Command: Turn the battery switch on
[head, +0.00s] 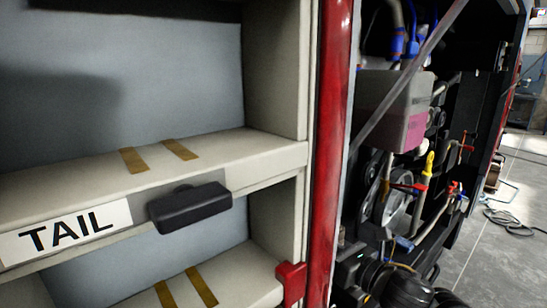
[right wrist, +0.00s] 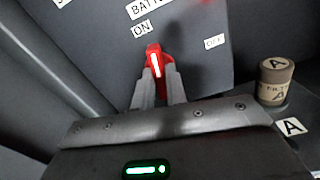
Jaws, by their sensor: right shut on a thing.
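The battery switch (right wrist: 155,62) has a red handle with a white stripe and is mounted on a dark panel in the right wrist view. Its stripe runs nearly upright in the picture, with the top leaning slightly left towards the ON label (right wrist: 141,29). The OFF label (right wrist: 214,42) is to the right. My right gripper (right wrist: 159,74) is shut on the red handle, with one grey finger on each side. The fingers hide its lower part. I cannot clearly pick out the switch or the right fingertips in the head view. My left gripper is not in view.
A brown can marked A (right wrist: 275,80) stands right of the switch. In the head view, shelves with a TAIL label (head: 66,232) and a black block (head: 190,207) fill the left. A red post (head: 328,150) separates them from the open engine bay with its hoses.

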